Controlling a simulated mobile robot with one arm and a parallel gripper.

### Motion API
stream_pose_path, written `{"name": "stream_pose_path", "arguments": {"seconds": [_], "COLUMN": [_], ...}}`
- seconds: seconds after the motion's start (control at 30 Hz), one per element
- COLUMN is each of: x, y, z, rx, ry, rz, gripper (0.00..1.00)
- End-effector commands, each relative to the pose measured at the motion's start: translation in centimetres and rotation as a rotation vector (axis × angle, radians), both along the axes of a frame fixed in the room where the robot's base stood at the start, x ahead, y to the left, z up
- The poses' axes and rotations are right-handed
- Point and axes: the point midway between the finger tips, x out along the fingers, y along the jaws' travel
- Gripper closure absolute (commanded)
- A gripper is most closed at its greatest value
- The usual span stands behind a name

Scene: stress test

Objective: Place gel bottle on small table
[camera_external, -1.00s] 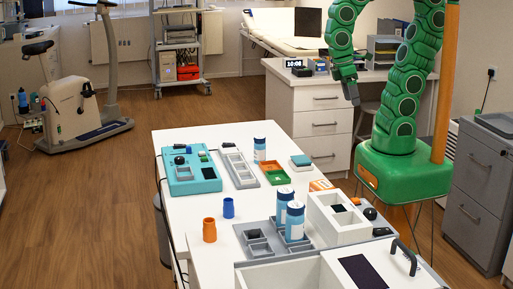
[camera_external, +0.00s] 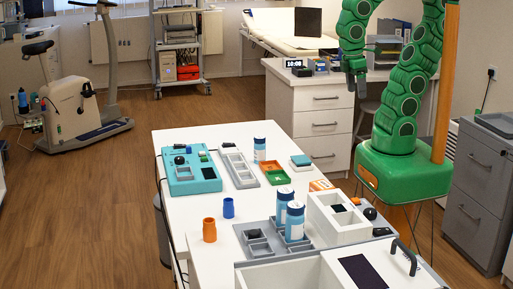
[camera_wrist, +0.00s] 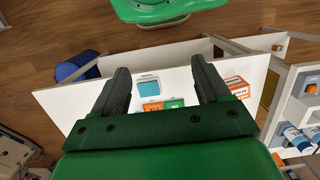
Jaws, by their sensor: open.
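Three blue-and-white bottles stand upright on the white table (camera_external: 190,215) in the external view. One bottle (camera_external: 259,150) is at the back beside the trays. Two bottles (camera_external: 283,203) (camera_external: 295,222) stand close together near the grey holder; I cannot tell which is the gel bottle. Blue-and-white bottles also show at the right edge of the wrist view (camera_wrist: 296,138). My gripper (camera_external: 357,86) hangs in the air behind and right of the table, pointing down, away from the bottles. In the wrist view my gripper (camera_wrist: 160,68) is open and empty. Which surface is the small table is unclear.
Blue (camera_external: 228,208) and orange (camera_external: 209,230) cups stand at front left. A drawer desk (camera_external: 322,125) is behind.

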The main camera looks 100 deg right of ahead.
Motion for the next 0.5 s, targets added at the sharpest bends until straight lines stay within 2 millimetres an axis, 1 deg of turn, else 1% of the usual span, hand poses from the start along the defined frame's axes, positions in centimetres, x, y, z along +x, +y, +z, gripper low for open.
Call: {"name": "stream_pose_path", "arguments": {"seconds": [0.03,0.1,0.27,0.3,0.5], "x": [0.1,0.2,0.1,0.2,1.3], "y": [-0.1,-0.1,0.0,0.0,0.7], "z": [0.9,2.1,4.0,4.2,3.5], "rx": [-0.002,-0.002,-0.001,0.003,0.053], "ry": [-0.011,-0.017,-0.013,-0.01,0.01], "rz": [-0.002,-0.002,-0.002,-0.011,-0.113], "gripper": [0.24,0.24,0.24,0.24,0.24]}}
